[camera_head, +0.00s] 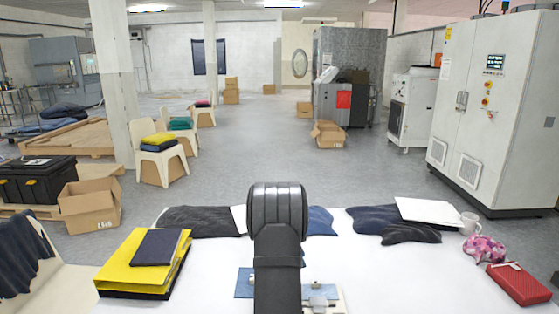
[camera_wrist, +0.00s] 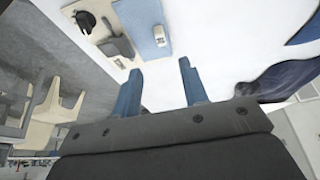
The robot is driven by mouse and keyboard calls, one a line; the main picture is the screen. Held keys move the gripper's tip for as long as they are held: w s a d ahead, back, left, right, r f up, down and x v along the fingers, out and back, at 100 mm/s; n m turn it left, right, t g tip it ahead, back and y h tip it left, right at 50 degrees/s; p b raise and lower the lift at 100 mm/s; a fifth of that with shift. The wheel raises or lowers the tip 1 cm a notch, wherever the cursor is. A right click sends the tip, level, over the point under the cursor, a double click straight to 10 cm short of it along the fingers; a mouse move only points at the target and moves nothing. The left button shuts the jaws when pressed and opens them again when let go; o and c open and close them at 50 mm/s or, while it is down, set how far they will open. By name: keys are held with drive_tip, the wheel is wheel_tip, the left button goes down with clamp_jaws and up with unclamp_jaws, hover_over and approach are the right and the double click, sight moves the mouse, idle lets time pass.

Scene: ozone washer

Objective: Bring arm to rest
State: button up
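My arm (camera_head: 277,230) stands up in the middle of the head view, over the white table (camera_head: 215,262). My gripper is hidden in that view. In the wrist view my gripper (camera_wrist: 160,67) shows two blue fingers, spread apart with nothing between them. Past the fingertips lie the white table top, a blue mat (camera_wrist: 142,14) with a small white object (camera_wrist: 160,36) on it, and a beige plate (camera_wrist: 90,12) with a dark part (camera_wrist: 118,45).
A chair (camera_head: 45,270) is at left. Open floor lies beyond the table.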

sight(314, 283)
drive_tip(key=x, duration=1.2)
drive_tip(key=shift+f, duration=0.25)
wheel_tip(314, 283, up, 11)
drive_tip(key=s+d+f+n+t, duration=0.1)
drive_tip(key=d+n+t, duration=0.1)
drive_tip(key=d+n, duration=0.5)
drive_tip(key=shift+s+d+f+t+y, duration=0.25)
drive_tip(key=shift+s+d+t+y, duration=0.15)
drive_tip(key=shift+d, duration=1.55)
